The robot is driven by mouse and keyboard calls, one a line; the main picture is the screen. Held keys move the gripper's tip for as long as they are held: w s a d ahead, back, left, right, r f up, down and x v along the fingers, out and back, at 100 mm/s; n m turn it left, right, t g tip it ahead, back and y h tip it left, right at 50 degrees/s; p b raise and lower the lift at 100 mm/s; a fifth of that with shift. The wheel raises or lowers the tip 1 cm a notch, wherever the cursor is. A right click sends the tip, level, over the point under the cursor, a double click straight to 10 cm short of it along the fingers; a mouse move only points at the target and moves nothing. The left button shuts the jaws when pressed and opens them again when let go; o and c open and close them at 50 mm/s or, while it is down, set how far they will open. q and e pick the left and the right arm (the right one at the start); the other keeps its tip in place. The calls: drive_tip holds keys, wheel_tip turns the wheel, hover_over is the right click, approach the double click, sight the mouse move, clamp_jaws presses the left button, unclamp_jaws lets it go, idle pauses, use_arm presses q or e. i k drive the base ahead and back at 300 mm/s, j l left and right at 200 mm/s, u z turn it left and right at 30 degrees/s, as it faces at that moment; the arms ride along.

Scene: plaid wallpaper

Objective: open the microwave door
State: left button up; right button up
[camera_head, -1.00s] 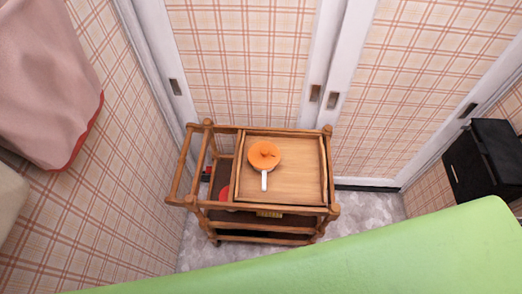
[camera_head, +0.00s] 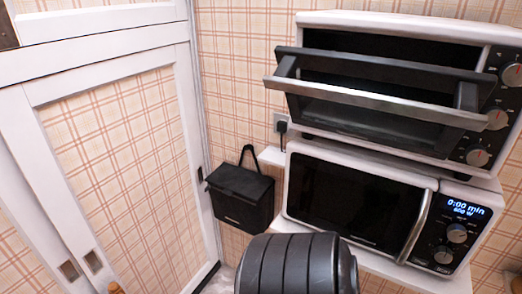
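The white microwave (camera_head: 436,190) stands on a white shelf at the lower right. Its dark-windowed door (camera_head: 350,200) looks shut. The upright silver handle (camera_head: 415,228) is on the right side of the door, beside the control panel (camera_head: 455,232) with a lit blue display and dials. Neither of my grippers can be seen, so I cannot tell whether they are open or shut.
A toaster oven (camera_head: 415,22) sits above the microwave, its door (camera_head: 375,100) tilted partly open and jutting forward. A black box (camera_head: 241,197) hangs at left. A dark ribbed rounded shape, possibly mine, covers the bottom centre. Sliding doors (camera_head: 115,165) stand left.

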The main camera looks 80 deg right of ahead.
sight(389, 224)
drive_tip(key=z, duration=2.95)
